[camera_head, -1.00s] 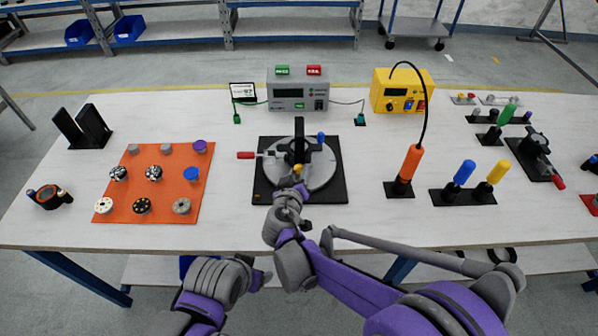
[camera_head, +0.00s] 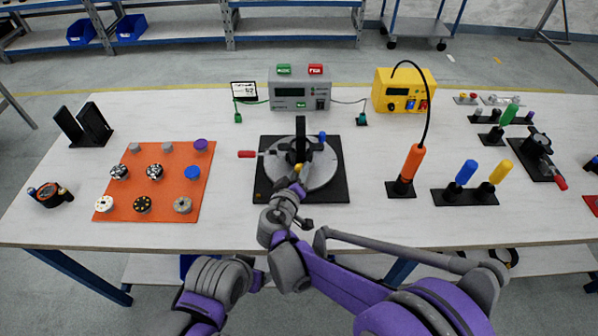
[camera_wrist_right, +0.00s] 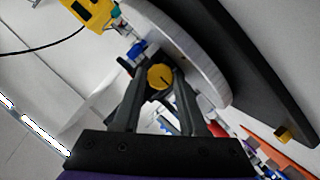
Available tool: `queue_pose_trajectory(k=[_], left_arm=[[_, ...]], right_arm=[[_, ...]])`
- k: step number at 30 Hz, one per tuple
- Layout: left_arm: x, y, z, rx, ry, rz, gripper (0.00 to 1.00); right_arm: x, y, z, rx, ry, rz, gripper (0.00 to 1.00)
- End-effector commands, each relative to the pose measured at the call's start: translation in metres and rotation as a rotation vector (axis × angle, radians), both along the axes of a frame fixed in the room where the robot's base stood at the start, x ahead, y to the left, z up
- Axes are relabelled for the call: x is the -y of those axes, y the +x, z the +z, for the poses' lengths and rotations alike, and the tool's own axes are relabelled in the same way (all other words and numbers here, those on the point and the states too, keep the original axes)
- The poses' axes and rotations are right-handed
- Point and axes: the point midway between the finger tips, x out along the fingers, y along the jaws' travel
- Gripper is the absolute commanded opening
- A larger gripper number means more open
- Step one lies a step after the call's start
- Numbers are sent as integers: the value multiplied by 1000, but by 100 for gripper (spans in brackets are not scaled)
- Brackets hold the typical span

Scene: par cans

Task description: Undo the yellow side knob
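The yellow side knob (camera_head: 299,168) sits on the near side of a round grey fixture (camera_head: 325,172) on a black base plate (camera_head: 335,197). In the right wrist view the knob (camera_wrist_right: 160,77) shows a dark line across its face and lies between my right gripper's fingertips (camera_wrist_right: 158,80). My right gripper (camera_head: 298,182) appears shut on it; the contact sides are partly hidden. In the head view the arm hides part of the fixture's front. My left arm (camera_head: 220,280) is low at the table's front edge; its fingers cannot be made out.
A red-handled lever (camera_head: 247,154) sticks out left of the fixture, and a blue knob (camera_head: 322,136) stands behind. An orange mat (camera_head: 130,185) with several knobs lies left. An orange-handled tool (camera_head: 412,162) stands right. A grey meter box (camera_head: 300,92) is at the back.

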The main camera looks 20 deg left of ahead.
Motion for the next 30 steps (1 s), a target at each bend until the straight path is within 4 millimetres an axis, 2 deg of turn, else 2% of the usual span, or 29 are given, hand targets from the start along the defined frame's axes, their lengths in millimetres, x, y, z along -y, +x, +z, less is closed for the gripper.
queue_pose_trajectory(k=[1, 4, 23, 26, 30], left_arm=[[0, 0, 0, 0, 0, 0, 69], [0, 0, 0, 0, 0, 0, 69], [0, 0, 0, 0, 0, 0, 69], [0, 0, 2, 0, 0, 0, 69], [0, 0, 6, 2, 0, 0, 69]], right_arm=[[0, 0, 0, 0, 0, 0, 52], [0, 0, 0, 0, 1, 0, 69], [0, -1, -1, -4, 7, 0, 69], [1, 0, 0, -17, 50, -2, 69], [3, 0, 2, -68, 232, -2, 69]])
